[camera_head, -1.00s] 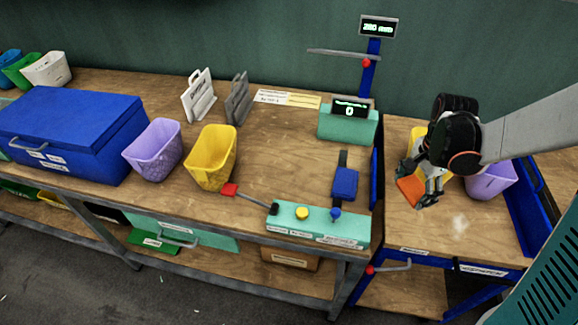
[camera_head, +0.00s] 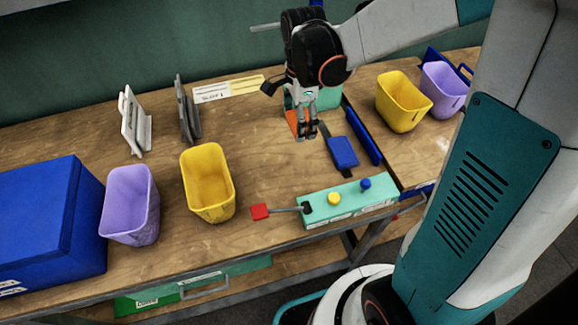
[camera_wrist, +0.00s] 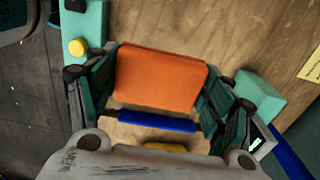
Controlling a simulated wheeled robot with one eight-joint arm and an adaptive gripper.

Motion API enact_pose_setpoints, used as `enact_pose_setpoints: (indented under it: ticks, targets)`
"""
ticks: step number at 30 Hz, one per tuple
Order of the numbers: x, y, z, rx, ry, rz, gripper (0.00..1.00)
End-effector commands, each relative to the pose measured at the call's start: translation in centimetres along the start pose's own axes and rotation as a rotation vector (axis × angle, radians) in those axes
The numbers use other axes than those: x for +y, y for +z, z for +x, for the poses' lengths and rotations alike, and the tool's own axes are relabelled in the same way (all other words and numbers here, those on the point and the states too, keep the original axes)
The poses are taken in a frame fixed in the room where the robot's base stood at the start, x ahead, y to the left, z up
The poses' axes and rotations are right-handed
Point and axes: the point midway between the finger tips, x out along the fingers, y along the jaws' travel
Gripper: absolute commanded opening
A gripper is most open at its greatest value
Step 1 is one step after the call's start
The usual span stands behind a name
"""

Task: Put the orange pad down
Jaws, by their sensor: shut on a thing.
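The orange pad (camera_wrist: 160,78) is a flat block held between the two fingers of my gripper (camera_wrist: 155,95) in the wrist view. In the head view only part of the orange pad (camera_head: 292,122) shows, behind my gripper (camera_head: 307,135), which is shut on it. My gripper is above the wooden bench, in front of the green box at the back and left of the blue block (camera_head: 342,151). The wrist view shows bare wood beyond the pad.
The green control bar (camera_head: 345,203) with a yellow and a blue knob lies at the bench's front, its red-ended lever (camera_head: 260,212) pointing left. A yellow bin (camera_head: 207,183) and purple bin (camera_head: 130,205) stand left. Another yellow bin (camera_head: 402,102) stands right. Bare wood lies between.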

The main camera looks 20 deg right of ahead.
Motion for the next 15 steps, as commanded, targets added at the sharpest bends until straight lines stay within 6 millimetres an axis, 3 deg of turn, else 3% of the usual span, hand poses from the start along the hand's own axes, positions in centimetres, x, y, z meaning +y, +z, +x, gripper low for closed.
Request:
enact_pose_setpoints:
  ticks: [15]
  targets:
    - [0.0,0.0,12.2,0.000,0.000,0.000,0.39]
